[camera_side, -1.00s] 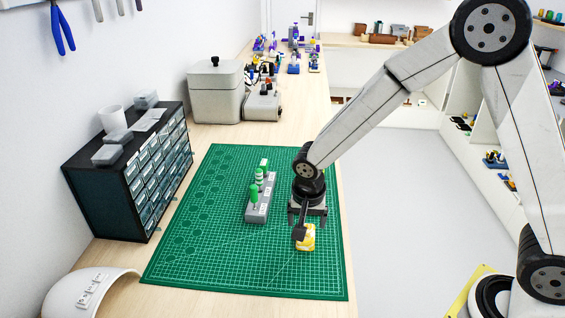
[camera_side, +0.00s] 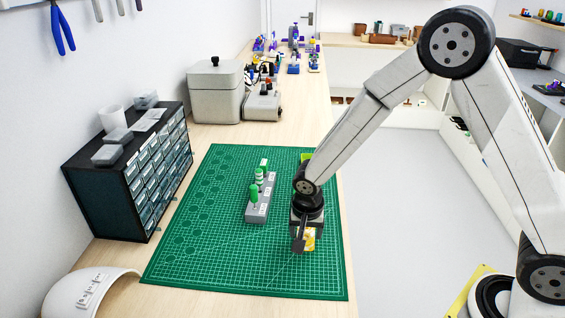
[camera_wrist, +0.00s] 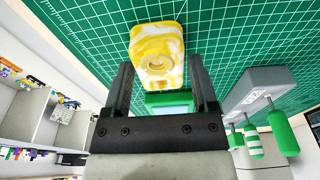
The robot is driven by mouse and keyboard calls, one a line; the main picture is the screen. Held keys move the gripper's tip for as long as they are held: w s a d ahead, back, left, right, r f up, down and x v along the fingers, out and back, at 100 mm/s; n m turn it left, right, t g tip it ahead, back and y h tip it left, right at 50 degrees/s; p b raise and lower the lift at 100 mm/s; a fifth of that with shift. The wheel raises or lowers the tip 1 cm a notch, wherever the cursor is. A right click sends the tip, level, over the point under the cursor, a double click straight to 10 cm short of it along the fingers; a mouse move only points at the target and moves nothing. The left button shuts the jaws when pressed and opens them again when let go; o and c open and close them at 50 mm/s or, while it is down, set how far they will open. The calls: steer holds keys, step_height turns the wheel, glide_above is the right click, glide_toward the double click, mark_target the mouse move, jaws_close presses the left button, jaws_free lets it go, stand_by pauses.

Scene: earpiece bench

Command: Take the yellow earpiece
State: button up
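The yellow earpiece (camera_side: 309,240), mottled yellow and white, sits on the green cutting mat (camera_side: 220,270). In the wrist view the earpiece (camera_wrist: 158,48) shows at upper centre, with a round raised ring on its face. My gripper (camera_side: 302,246) is right over it and hides part of it in the side view. In the wrist view my gripper (camera_wrist: 160,68) is open, one dark finger on each side of the earpiece's near part. Narrow gaps show between fingers and earpiece; I cannot tell if either touches.
A grey stand (camera_side: 263,206) with several green pegs is left of my gripper. A green item (camera_side: 306,157) lies near the mat's far edge. A dark drawer cabinet (camera_side: 105,185) stands at left, a white curved shell (camera_side: 75,300) at lower left. The mat's front left is clear.

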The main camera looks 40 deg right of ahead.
mark_target(306, 231)
jaws_close()
steer(key=shift+r, duration=1.65)
stand_by(0.7)
steer(key=shift+r, duration=2.35)
